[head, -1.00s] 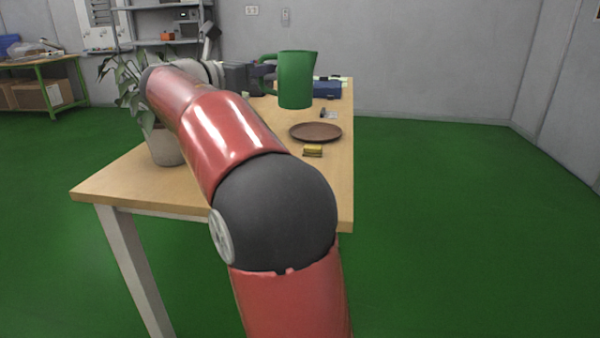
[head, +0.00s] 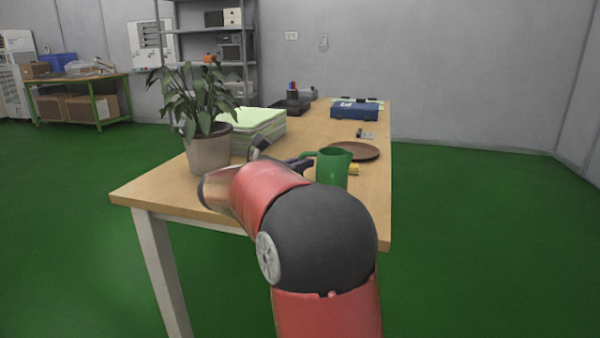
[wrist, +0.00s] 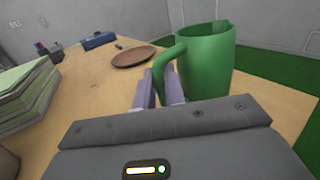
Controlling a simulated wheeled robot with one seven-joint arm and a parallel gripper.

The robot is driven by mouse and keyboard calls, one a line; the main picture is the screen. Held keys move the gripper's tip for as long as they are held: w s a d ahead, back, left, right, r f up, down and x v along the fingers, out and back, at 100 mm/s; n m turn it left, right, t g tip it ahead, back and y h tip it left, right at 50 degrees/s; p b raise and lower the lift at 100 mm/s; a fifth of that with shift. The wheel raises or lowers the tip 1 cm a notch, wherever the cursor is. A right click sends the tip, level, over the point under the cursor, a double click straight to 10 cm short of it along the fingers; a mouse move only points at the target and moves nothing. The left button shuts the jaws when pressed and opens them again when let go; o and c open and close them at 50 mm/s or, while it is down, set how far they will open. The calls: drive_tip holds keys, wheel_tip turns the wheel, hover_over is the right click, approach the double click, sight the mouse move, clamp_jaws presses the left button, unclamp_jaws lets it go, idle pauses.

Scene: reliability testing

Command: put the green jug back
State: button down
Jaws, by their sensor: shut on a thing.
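The green jug (head: 333,168) is upright in the head view, over the near right part of the wooden table, in front of the brown plate. In the wrist view the jug (wrist: 207,65) is at the upper right, with its handle on the left. My gripper (wrist: 165,88) is shut on the jug's handle. In the head view my gripper (head: 303,163) is partly hidden behind my red arm. Whether the jug's base touches the table is hidden by my arm.
The brown plate (head: 356,151) lies behind the jug, with a small yellow item (head: 354,170) near it. A potted plant (head: 208,150) and a paper stack (head: 258,128) stand at left. A blue case (head: 354,111) lies farther back. The wooden table (head: 315,124) ends at the right edge.

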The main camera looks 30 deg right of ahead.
drive_tip(key=shift+f, duration=0.7)
drive_tip(key=shift+f, duration=0.15)
drive_tip(key=c, duration=1.5)
unclamp_jaws()
